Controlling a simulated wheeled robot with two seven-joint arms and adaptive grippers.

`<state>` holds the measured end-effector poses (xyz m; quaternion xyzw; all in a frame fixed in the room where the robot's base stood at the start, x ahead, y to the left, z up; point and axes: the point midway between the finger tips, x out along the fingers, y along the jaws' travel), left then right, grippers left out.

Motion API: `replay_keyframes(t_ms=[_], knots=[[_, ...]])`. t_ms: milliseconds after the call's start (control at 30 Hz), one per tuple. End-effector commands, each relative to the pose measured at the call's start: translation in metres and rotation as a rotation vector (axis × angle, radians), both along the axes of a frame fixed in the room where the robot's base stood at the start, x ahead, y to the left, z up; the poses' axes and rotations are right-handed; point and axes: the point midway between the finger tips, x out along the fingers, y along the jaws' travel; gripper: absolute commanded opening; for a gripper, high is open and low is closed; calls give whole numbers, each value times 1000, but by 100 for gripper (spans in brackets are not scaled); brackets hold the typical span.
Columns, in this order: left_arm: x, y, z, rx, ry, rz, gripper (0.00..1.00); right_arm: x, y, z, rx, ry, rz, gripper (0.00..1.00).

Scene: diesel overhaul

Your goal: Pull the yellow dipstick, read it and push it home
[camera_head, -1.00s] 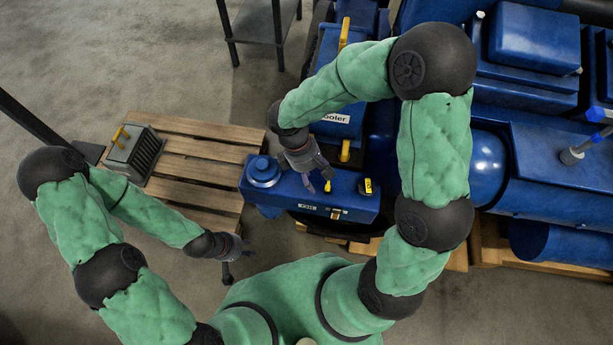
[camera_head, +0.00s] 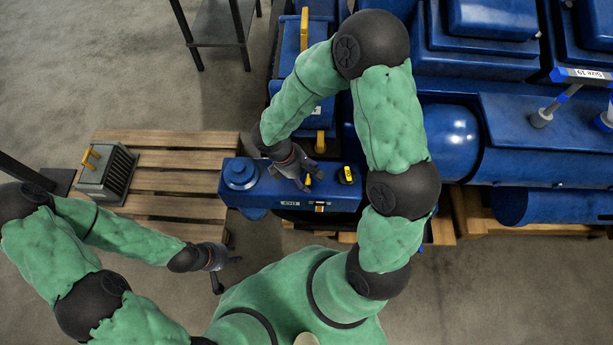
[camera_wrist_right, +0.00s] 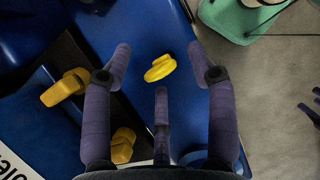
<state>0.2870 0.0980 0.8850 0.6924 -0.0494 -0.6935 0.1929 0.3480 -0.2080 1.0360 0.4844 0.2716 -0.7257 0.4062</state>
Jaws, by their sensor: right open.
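The yellow dipstick's head seems to be the small yellow piece (camera_head: 308,181) on top of the blue engine box (camera_head: 278,196), by my right fingertips. A yellow knob (camera_wrist_right: 160,68) shows between the spread fingers in the right wrist view; I take it for the same piece, though I cannot be sure. My right gripper (camera_head: 306,183) is open above the box, and its fingers (camera_wrist_right: 163,70) do not appear to touch the knob. The dipstick's shaft is hidden. My left gripper (camera_head: 229,272) looks open and empty, low at the pallet's near corner, away from the box.
A blue round cap (camera_head: 240,173) is at the box's left end. A wooden pallet (camera_head: 180,160) holds a grey finned box (camera_head: 107,174). Large blue engine parts fill the right.

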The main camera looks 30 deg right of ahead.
Motion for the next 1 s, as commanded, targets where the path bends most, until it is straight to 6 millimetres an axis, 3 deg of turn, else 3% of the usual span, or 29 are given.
replay_keyframes(t_ms=[367, 567, 767, 1000], knots=[[0, 0, 0, 0, 0, 0, 33, -1, -2, -4, 0, 0, 0, 55], [0, 0, 0, 0, 0, 0, 33, -1, -2, -4, 0, 0, 0, 0], [0, 0, 2, 0, 0, 0, 33, -1, -2, -1, -1, 1, 0, 0], [0, 0, 27, 0, 0, 0, 33, -1, -2, 39, -2, -1, 0, 0]])
